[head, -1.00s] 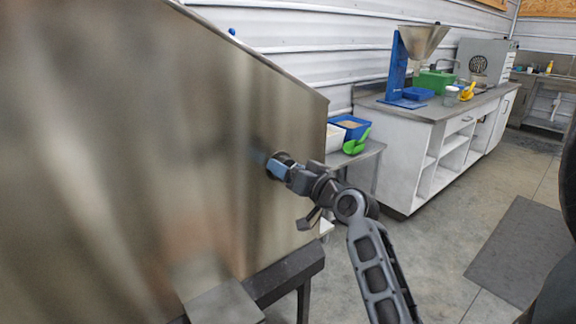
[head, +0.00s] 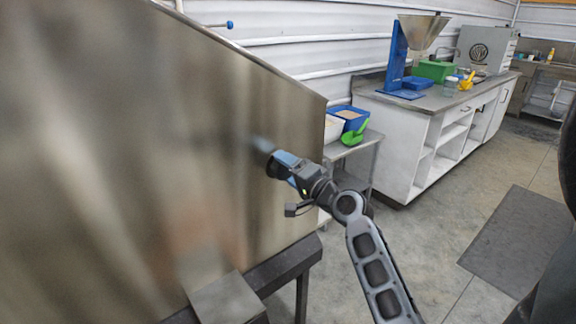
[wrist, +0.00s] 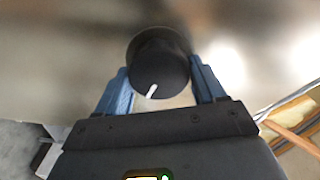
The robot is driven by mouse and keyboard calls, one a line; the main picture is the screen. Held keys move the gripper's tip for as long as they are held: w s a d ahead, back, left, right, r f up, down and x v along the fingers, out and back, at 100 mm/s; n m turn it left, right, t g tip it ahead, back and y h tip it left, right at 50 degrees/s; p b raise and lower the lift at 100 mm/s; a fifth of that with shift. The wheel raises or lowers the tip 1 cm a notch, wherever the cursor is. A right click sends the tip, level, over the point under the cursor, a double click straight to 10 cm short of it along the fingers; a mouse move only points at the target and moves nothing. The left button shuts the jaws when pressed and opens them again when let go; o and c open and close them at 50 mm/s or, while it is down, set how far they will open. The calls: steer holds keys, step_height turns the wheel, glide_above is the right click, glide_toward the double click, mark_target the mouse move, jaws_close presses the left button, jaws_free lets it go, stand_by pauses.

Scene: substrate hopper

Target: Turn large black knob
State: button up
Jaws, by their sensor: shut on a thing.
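The large black knob (wrist: 158,66) projects from the metal hopper panel in the wrist view. A white pointer mark on its face points down and slightly left. My gripper (wrist: 160,85) has one blue finger on each side of the knob and is shut on it. In the head view my gripper (head: 277,163) is at the hopper's side panel (head: 285,120), and the knob is mostly hidden behind the fingers.
A dark frame (head: 290,265) supports the hopper, with a small metal ledge (head: 228,300) below the panel. Behind stands a side table with a blue bin (head: 348,118) and green scoop (head: 354,135). A white counter (head: 400,150) is farther back.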

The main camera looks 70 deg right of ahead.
steer(key=shift+f+m, duration=0.1)
steer(key=shift+m, duration=0.3)
steer(key=o, duration=1)
steer(key=shift+c, duration=0.2)
steer(key=b+v, duration=0.1)
steer(key=v, duration=0.6)
steer(key=shift+s, duration=0.4)
steer(key=shift+a, duration=0.15)
